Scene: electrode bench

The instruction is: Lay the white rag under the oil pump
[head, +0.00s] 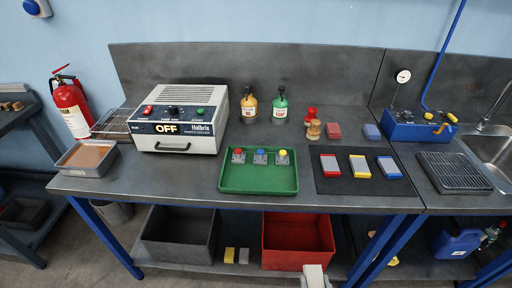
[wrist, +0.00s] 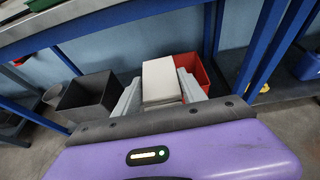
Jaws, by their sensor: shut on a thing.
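In the wrist view my gripper (wrist: 158,82) has its two grey fingers on either side of a flat, cream-white folded piece, which I take to be the white rag (wrist: 160,75). It is held clear of the bench, in front of the lower shelf. A small pale shape at the bottom edge of the head view (head: 315,278) is probably the gripper or the rag; I cannot tell which. A blue unit with a gauge and a blue hose, probably the oil pump (head: 418,127), stands at the right of the bench top. What lies beneath it is hidden.
A dark grid tray (head: 455,172) stands in front of the blue unit, beside a sink (head: 490,148). A dark mat (head: 330,184) with colored blocks and a green tray (head: 235,182) lie to the left. Below are a grey bin (head: 180,234) and a red bin (head: 297,238).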

